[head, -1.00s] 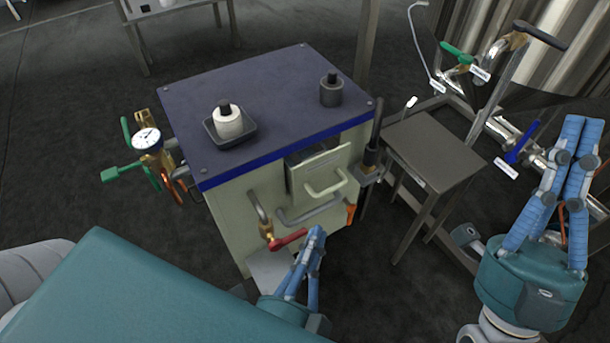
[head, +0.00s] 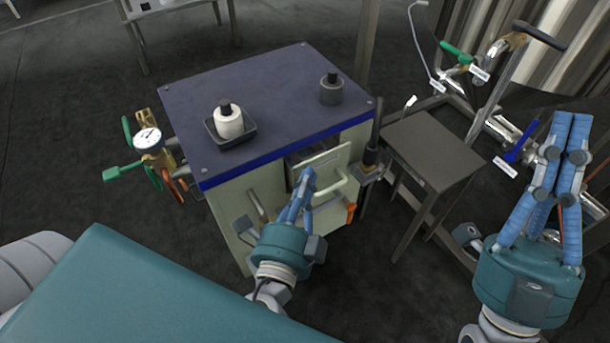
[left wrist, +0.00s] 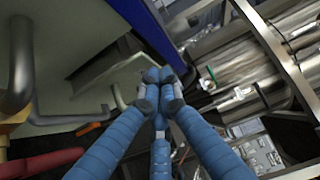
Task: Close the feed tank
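Which vessel is the feed tank cannot be told; the labels are too small to read. A large steel tank (head: 570,65) stands at the upper right, with a green lever (head: 456,52), a black handle (head: 540,36) and a blue lever (head: 522,142) on its pipework. My left gripper (head: 306,178) is in front of the cabinet's front panel (head: 327,163), its fingertips together with nothing visible between them; it also shows in the left wrist view (left wrist: 160,77). Whether it touches the panel cannot be told. My right gripper (head: 572,118) has its fingers together, empty, in front of the blue lever's pipes.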

